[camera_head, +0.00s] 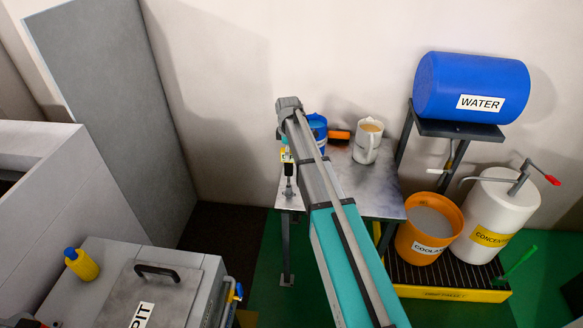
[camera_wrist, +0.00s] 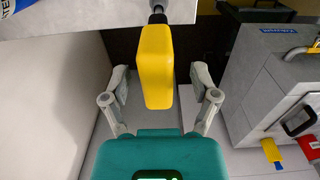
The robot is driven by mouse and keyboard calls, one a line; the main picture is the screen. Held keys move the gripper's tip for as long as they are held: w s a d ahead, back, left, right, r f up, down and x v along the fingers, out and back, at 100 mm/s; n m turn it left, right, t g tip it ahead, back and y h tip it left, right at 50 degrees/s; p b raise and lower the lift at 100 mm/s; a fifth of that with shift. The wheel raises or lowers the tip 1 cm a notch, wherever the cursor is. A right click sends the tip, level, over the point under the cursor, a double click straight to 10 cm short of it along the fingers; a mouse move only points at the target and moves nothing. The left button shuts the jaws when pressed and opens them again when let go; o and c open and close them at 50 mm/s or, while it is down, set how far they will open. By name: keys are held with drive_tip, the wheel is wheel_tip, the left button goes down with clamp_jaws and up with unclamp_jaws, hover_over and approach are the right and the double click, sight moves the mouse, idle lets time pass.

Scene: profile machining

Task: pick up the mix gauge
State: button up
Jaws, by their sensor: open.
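A yellow block with a dark stem, which looks like the mix gauge (camera_wrist: 156,65), stands in the middle of the wrist view. Its far end meets the stem near the edge of the metal table. My gripper (camera_wrist: 159,85) is open, with one finger on each side of the block and gaps visible on both sides. In the head view only a small yellow patch of it (camera_head: 284,156) shows beside my arm, near the table's left edge. My arm hides much of that spot, and the gripper's fingers cannot be made out there.
The metal table (camera_head: 370,190) bears a mug (camera_head: 368,143), a blue container (camera_head: 318,128) and an orange item (camera_head: 339,136). To the right are an orange coolant bucket (camera_head: 428,230), a white concentrate drum (camera_head: 493,215) and a blue water tank (camera_head: 470,85). A grey cabinet stands lower left.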

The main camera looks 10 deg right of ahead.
drive_tip(key=shift+f+b, duration=0.7)
drive_tip(key=shift+f, duration=0.25)
clamp_jaws()
